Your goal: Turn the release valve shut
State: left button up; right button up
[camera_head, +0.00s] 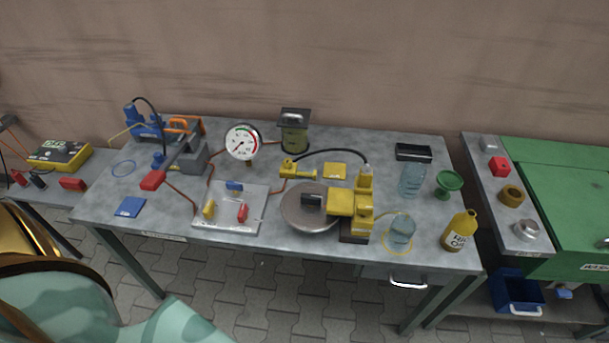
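I cannot tell for sure which part is the release valve. A plate (250,217) on the table carries a blue handle (234,186), a yellow handle (209,209) and a red handle (243,212). A pump unit (196,158) with a long red-tipped lever (153,180) stands at the table's left. Blue fittings (146,121) sit behind it, with a black hose. A round gauge (243,142) stands right of the pump. No gripper shows; only teal and gold parts, perhaps mine, fill the lower left corner.
The grey table (280,250) also holds a yellow press-like device (351,204), a steel disc (300,210), a lantern-like jar (295,135), clear glasses (412,180) and a yellow bottle (459,230). A green cabinet (565,205) stands right. A yellow box (60,155) lies left.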

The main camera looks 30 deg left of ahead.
aim_at(242, 216)
jog(key=j+u, duration=0.2)
jog(key=u, duration=0.55)
jog(key=k+j, duration=0.05)
